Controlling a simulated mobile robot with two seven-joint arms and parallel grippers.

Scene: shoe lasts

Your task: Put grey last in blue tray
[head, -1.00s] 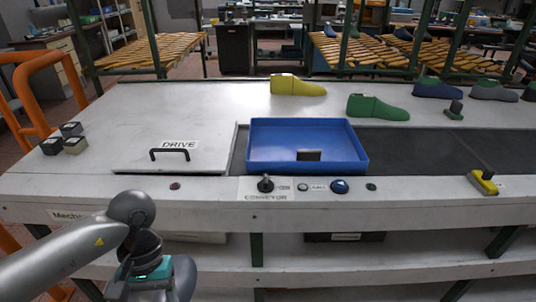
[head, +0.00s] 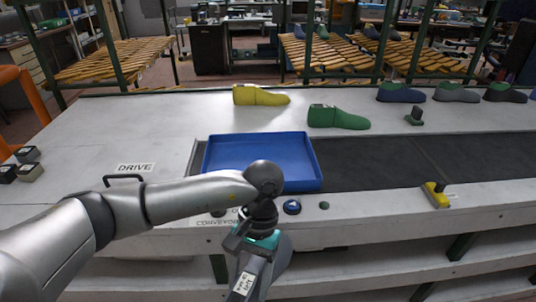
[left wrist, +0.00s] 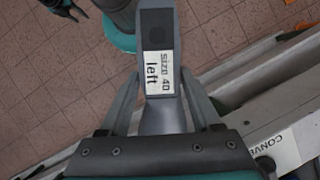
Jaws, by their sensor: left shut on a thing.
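A grey last (head: 246,284) with a white label reading "size 40 left" hangs from my left gripper (head: 258,243), in front of the bench's front edge. In the left wrist view the last (left wrist: 165,103) sits between the two fingers of the left gripper (left wrist: 160,85), which is shut on it. The blue tray (head: 225,150) lies on the bench, beyond the gripper. My left arm covers the tray's near side; the part of its floor that shows is empty.
Behind the tray stand a yellow last (head: 260,96) and a green last (head: 338,118). A blue last (head: 400,94) and another grey last (head: 456,93) stand at the back right. A yellow-handled tool (head: 437,195) lies at the right front. The dark belt (head: 380,158) right of the tray is clear.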

